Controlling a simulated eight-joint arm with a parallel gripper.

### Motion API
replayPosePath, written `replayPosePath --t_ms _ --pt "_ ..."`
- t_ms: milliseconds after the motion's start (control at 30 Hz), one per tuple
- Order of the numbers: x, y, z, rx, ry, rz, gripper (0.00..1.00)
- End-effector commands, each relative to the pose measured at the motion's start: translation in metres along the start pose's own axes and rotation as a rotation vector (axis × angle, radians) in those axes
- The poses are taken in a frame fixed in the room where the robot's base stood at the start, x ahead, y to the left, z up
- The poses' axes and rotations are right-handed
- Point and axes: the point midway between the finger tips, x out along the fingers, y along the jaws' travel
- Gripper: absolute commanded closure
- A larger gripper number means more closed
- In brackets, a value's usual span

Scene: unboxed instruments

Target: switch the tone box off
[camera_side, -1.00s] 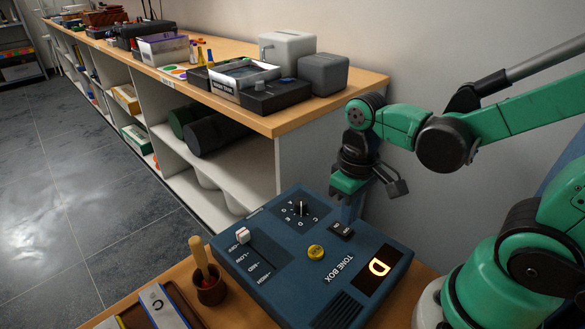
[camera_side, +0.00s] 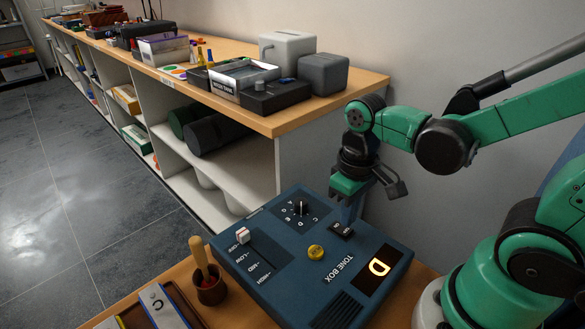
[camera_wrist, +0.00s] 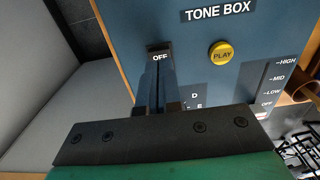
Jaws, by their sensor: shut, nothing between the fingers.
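The tone box (camera_side: 285,262) is a dark blue console on the wooden table, and its display (camera_side: 380,268) is lit with a yellow D. Its small black power rocker (camera_side: 341,231) sits near the back edge; in the wrist view the rocker (camera_wrist: 159,47) shows an OFF label. My gripper (camera_side: 346,217) is shut and empty, pointing down at the rocker. In the wrist view my gripper (camera_wrist: 160,68) has its fingertips right at the OFF end and hides the rest of the rocker. I cannot tell whether they touch it.
The box also has a yellow PLAY button (camera_side: 316,252), a pointer knob (camera_side: 301,208) and a white slider (camera_side: 242,236). A brown cup with a wooden-handled mallet (camera_side: 210,288) stands left of it. A shelf unit (camera_side: 278,124) with equipment stands behind.

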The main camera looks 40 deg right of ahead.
Motion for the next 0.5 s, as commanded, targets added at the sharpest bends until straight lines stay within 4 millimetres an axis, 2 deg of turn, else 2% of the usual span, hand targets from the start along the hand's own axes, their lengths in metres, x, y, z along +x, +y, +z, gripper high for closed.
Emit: replayPosePath --t_ms 500 --pt "0.0081 0.0 -0.0005 0.0 0.0 0.0 1.0"
